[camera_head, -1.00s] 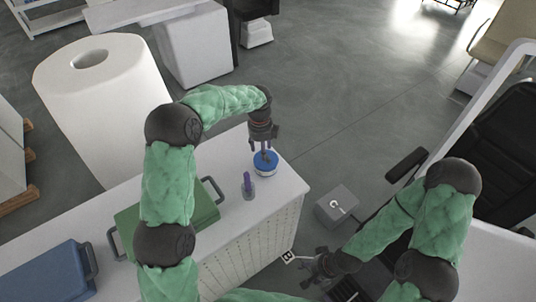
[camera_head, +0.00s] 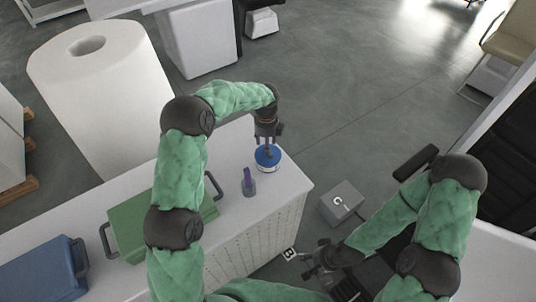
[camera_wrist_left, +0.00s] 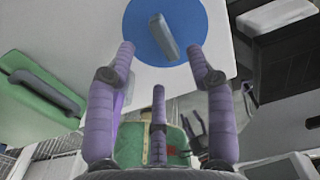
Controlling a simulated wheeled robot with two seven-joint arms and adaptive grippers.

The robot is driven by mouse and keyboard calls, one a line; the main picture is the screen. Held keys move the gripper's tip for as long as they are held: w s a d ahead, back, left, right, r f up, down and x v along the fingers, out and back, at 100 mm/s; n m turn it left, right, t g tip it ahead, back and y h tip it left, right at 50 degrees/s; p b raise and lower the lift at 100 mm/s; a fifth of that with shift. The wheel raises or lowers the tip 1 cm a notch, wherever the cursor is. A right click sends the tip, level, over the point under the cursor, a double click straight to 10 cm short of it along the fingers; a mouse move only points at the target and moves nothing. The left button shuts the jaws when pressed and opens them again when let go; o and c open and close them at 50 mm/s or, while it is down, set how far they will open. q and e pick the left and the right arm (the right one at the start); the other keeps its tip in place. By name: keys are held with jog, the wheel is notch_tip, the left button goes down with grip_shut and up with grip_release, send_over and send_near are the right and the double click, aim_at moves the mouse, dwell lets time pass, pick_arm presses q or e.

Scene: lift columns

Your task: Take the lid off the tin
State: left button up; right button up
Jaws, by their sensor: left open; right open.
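My left gripper (camera_head: 269,146) is over the lid, pointing down. In its wrist view the purple fingers (camera_wrist_left: 160,70) are spread and empty, with the handle beyond their tips; I cannot tell whether they touch it. My right gripper (camera_head: 318,260) is low at the right, away from the counter, open.
A purple-topped small object (camera_head: 248,183) stands on the counter (camera_head: 289,187) left of the tin. A green case (camera_head: 130,226) and a blue case (camera_head: 40,272) lie farther left. A grey box (camera_head: 341,203) is on the floor, right of the counter.

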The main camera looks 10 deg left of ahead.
aim_at(275, 156)
pick_arm(q)
jog(key=f, duration=0.4)
jog(key=shift+w+f, duration=0.2)
jog(key=shift+f, duration=0.05)
grip_shut()
jog(key=shift+r, duration=0.1)
